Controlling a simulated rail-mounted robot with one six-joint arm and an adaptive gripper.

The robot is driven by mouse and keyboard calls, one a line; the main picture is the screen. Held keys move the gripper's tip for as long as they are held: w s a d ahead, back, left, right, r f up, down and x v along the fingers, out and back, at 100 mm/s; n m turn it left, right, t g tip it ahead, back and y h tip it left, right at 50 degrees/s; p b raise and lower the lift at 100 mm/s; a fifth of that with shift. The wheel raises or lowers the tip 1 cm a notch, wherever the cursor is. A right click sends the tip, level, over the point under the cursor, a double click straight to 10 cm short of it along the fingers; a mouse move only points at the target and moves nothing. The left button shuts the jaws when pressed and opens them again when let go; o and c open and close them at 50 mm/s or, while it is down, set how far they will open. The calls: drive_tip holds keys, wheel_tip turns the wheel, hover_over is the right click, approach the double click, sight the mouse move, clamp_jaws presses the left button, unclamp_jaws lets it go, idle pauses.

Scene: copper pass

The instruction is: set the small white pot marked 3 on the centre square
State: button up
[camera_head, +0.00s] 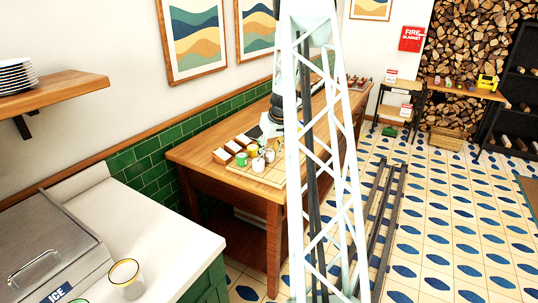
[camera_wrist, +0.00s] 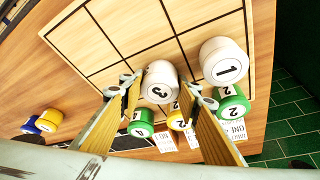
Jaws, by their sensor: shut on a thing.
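The small white pot marked 3 (camera_wrist: 159,83) is between my gripper's two fingertips (camera_wrist: 163,88) in the wrist view, and my gripper is shut on it. The pot is over or on the near part of the wooden board (camera_wrist: 75,40), which is ruled into squares by dark lines. Whether the pot touches the board is unclear. The board is cut off at the top of the wrist view, so I cannot say for certain which square is the centre one. In the head view the board (camera_head: 262,178) lies on the wooden table, and my mast and arm hide my fingertips.
Right of the held pot stands a white pot marked 1 (camera_wrist: 223,62). A green pot marked 2 (camera_wrist: 231,104), a yellow pot (camera_wrist: 178,120) and a green pot marked 4 (camera_wrist: 141,123) are close around my fingers. Blue (camera_wrist: 31,126) and yellow (camera_wrist: 49,120) pots stand left. The upper-left squares are clear.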

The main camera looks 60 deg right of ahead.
drive_tip(key=shift+f, duration=0.1)
drive_tip(key=o, duration=0.9)
drive_tip(key=shift+r, duration=0.25)
drive_tip(key=shift+s+r, duration=0.1)
drive_tip(key=shift+r, duration=0.15)
drive_tip(key=p+v, duration=0.1)
drive_tip(key=v, duration=1)
drive_tip(key=shift+p, duration=0.3)
drive_tip(key=shift+s+a+r, duration=0.1)
drive_tip(key=shift+r, duration=0.05)
